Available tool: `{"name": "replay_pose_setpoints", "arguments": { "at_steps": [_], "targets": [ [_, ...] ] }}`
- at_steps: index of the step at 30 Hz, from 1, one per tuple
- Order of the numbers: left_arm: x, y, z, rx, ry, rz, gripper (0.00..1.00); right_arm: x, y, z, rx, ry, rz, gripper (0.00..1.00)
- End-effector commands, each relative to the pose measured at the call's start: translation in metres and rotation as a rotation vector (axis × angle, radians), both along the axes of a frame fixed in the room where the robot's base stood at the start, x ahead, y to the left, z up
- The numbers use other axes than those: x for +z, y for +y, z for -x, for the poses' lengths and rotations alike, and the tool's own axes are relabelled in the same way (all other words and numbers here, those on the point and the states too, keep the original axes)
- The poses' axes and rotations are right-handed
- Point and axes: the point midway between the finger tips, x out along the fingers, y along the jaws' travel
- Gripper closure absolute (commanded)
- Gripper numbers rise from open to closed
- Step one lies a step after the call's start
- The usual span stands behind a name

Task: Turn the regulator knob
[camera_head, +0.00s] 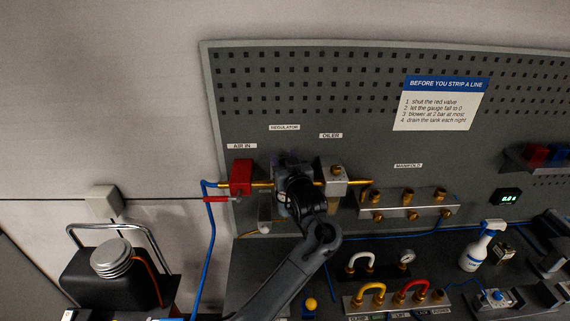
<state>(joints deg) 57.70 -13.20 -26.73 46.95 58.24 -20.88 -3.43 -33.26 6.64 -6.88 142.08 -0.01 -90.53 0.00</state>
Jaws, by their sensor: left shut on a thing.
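The regulator is on the grey pegboard under the label "REGULATOR" (285,127). My left gripper (288,172) is in front of it and covers most of it, knob included. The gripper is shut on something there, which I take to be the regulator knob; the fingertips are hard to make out. To the left is the red air-in valve (241,176) with a red lever (218,199). To the right is the silver oiler block (333,182). A brass pipe (359,182) runs through these. My right gripper is not in view.
A silver manifold (408,205) with brass fittings is right of the oiler. Below, the bench holds a block with coloured hoses (398,300), a spray bottle (482,246) and a small gauge (407,256). A dark tank (112,283) stands at lower left. A blue hose (209,245) hangs between.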

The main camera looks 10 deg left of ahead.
Motion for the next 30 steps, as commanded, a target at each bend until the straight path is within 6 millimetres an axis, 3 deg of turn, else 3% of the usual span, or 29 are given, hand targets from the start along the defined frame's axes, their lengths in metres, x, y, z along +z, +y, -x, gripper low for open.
{"name": "replay_pose_setpoints", "arguments": {
  "at_steps": [22, 23, 26, 30],
  "targets": [
    [-0.0001, 0.0017, 0.0003, 0.073, -0.001, 0.002, 0.82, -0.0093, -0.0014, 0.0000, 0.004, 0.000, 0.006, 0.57],
    [-0.0001, 0.0018, 0.0003, 0.073, -0.001, 0.002, 0.48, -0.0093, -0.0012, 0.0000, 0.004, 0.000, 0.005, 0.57],
    [-0.0001, 0.0018, 0.0003, 0.073, -0.001, 0.002, 0.33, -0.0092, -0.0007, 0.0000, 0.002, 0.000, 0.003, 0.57],
    [0.0000, 0.0018, 0.0003, 0.073, -0.001, 0.002, 0.31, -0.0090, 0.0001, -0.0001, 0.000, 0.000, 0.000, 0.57]
  ]
}}
